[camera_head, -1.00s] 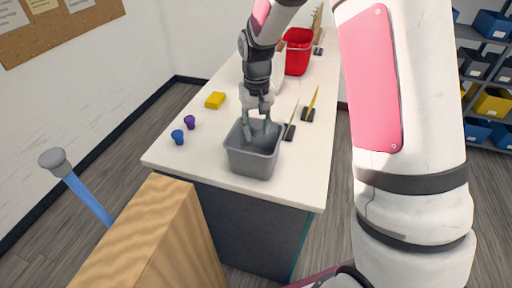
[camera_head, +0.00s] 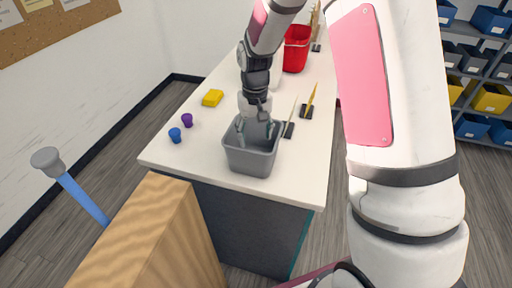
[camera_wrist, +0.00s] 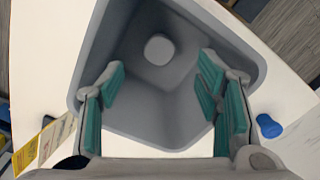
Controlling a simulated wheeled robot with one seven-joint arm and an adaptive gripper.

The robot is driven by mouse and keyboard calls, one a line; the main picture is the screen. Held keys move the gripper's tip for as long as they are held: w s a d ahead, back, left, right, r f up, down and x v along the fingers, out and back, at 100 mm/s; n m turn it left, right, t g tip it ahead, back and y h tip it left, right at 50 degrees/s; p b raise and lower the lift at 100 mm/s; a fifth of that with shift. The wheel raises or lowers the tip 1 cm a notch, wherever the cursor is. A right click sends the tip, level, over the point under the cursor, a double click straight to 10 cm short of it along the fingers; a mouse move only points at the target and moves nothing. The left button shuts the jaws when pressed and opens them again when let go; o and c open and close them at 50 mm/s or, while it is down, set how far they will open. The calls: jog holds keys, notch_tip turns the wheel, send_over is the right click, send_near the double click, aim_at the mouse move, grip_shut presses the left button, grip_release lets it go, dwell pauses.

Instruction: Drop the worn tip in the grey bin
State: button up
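The grey bin (camera_head: 250,160) stands upright on the near end of the white table. In the wrist view its rim (camera_wrist: 262,72) surrounds my fingertips. A small pale grey rounded piece, which looks like the worn tip (camera_wrist: 159,49), lies on the bin's floor, apart from my fingers. My gripper (camera_head: 255,130) points down into the mouth of the bin. In the wrist view my gripper (camera_wrist: 162,88) is open, with green pads wide apart and nothing between them. The head view does not show the piece inside the bin.
A blue tip (camera_head: 175,135) and a purple tip (camera_head: 187,120) stand left of the bin, with a yellow block (camera_head: 213,98) behind. Thin tools in black bases (camera_head: 307,111) stand to the right. A red bucket (camera_head: 296,50) is farther back. A blue tube with a grey end (camera_head: 47,160) is at left.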

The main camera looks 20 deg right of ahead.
jog(key=shift+r, duration=0.15)
notch_tip(320, 180, up, 12)
dwell(0.5)
jog(key=s+r+t, duration=0.3)
jog(key=s+r, duration=0.7)
jog(key=s, duration=0.2)
jog(key=s+r+n+t+b, duration=0.1)
jog(key=s+t, duration=0.1)
jog(key=s, duration=1.1)
jog(key=shift+r+t, duration=0.15)
jog(key=shift+t, duration=0.15)
